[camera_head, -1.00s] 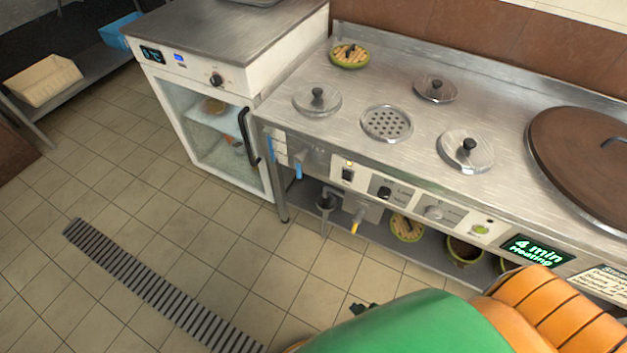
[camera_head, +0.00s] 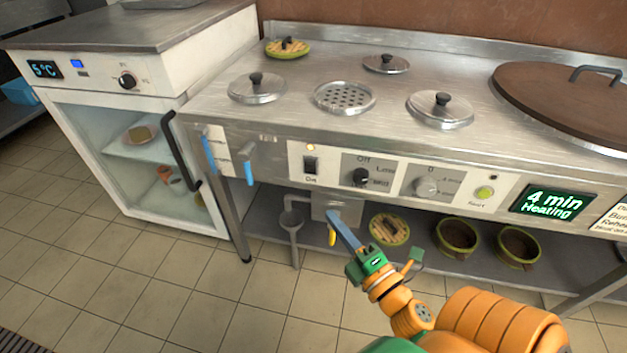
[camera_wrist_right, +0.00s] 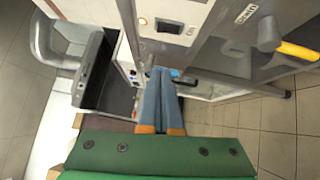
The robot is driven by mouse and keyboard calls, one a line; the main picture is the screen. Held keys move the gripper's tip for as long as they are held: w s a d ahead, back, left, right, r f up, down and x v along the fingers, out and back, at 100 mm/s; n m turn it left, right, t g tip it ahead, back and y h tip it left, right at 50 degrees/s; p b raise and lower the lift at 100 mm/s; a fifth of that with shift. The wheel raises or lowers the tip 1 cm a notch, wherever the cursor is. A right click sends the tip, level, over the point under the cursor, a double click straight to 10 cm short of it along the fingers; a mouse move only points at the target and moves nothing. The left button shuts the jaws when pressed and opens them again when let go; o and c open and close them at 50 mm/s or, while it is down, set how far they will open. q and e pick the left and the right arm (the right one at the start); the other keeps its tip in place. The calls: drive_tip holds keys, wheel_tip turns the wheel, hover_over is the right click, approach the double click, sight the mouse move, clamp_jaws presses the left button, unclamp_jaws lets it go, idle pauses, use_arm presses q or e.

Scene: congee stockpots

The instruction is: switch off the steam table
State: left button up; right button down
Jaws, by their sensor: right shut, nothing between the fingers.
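The steam table (camera_head: 225,118) is a steel counter with lidded round wells and a front control panel. Its panel has a black rocker switch (camera_head: 311,164) with "On" printed below and a lit amber lamp (camera_head: 311,147) above. To the right are a black knob (camera_head: 361,177) marked "Off" and "Low", a grey knob (camera_head: 427,187), and a green button (camera_head: 484,192). My right gripper (camera_head: 334,217) is shut and empty, its blue fingers below the panel in the picture, apart from the switch. It also shows in the right wrist view (camera_wrist_right: 161,73). My left gripper is not in view.
A yellow-handled drain valve (camera_head: 332,236) shows beside the right fingertips. Blue-handled taps (camera_head: 249,170) hang at the table's left front. A glass-door fridge (camera_head: 130,140) stands left. A display (camera_head: 553,204) reads "4 min Heating". Floor in front is open.

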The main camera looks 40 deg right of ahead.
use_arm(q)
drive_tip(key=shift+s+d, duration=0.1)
use_arm(e)
drive_tip(key=p, duration=0.1)
approach(304, 163)
drive_tip(key=w+a, duration=0.3)
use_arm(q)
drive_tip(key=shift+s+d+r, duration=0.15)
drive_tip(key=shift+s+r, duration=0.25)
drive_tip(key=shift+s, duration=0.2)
use_arm(e)
drive_tip(key=w+d, duration=0.2)
drive_tip(key=d, duration=0.1)
drive_tip(key=shift+w+d+r, duration=0.2)
drive_tip(key=shift+w, duration=0.15)
